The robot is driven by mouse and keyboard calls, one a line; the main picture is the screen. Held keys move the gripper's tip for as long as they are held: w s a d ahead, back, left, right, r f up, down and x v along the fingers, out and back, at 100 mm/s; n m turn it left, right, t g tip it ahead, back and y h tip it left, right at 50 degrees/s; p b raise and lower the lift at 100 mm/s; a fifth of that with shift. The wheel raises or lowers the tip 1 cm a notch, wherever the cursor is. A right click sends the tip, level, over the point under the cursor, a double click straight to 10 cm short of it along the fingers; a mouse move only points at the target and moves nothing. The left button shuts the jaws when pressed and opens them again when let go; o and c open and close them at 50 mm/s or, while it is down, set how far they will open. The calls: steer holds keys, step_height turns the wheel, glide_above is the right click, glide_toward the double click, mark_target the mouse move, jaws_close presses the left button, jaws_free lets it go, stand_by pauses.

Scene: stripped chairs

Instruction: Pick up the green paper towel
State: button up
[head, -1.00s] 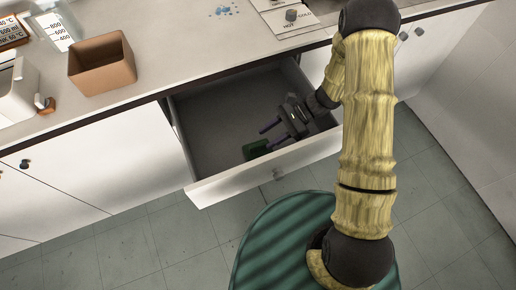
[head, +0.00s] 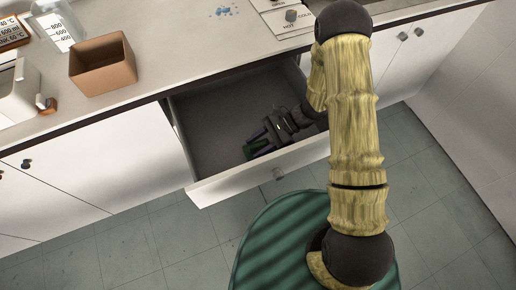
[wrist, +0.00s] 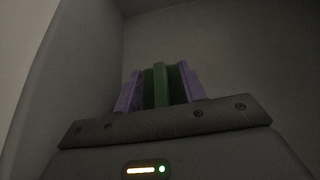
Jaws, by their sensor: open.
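The green paper towel (head: 256,147) lies in the open drawer, near its front wall. In the wrist view the green paper towel (wrist: 161,86) stands as a narrow green block between two purple fingers. My gripper (head: 258,144) is down inside the drawer, with its fingers on either side of the towel. The gripper also shows in the wrist view (wrist: 158,90), open, with dark gaps beside the green block. The fingers hide part of the towel in the head view.
The drawer (head: 225,187) is pulled out below the counter (head: 180,60), and its walls are close around my gripper. The rest of the drawer floor looks empty. A brown open box (head: 103,75) and a clear measuring jug (head: 62,30) stand on the counter.

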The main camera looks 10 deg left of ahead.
mark_target(258, 145)
jaws_close()
steer(key=shift+r, duration=0.1)
step_height(258, 145, up, 10)
steer(key=shift+f, duration=0.1)
stand_by(0.5)
stand_by(0.4)
